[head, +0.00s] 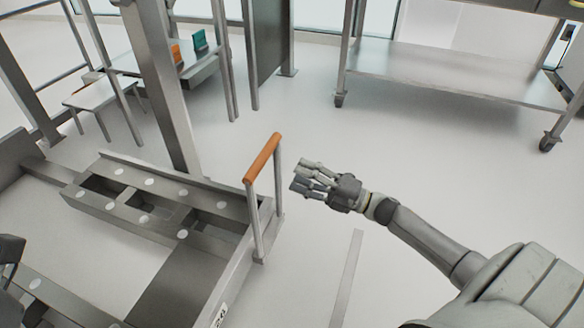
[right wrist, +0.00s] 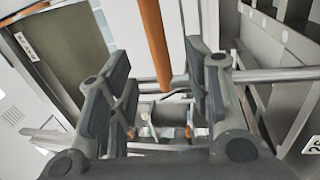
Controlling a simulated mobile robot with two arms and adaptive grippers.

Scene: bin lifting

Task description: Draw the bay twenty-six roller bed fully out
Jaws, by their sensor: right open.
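The roller bed (head: 165,205) is a low grey metal frame with pale round discs and open slots, at the lower left of the head view. An upright handle with an orange grip (head: 263,158) stands at its right end. A numbered label (head: 221,314) is on its side, partly cut off. My right gripper (head: 303,177) is open and empty, just right of the handle, pointing at it. In the right wrist view, the orange grip (right wrist: 153,40) appears between the open fingers (right wrist: 160,100), ahead of them. A dark part at the head view's left edge may be my left gripper (head: 9,252).
A grey post (head: 160,85) rises behind the bed. A wheeled metal table (head: 450,75) stands at the back right. A bench (head: 125,65) with orange and green items is at the back left. The floor right of the handle is clear, apart from a grey strip (head: 347,275).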

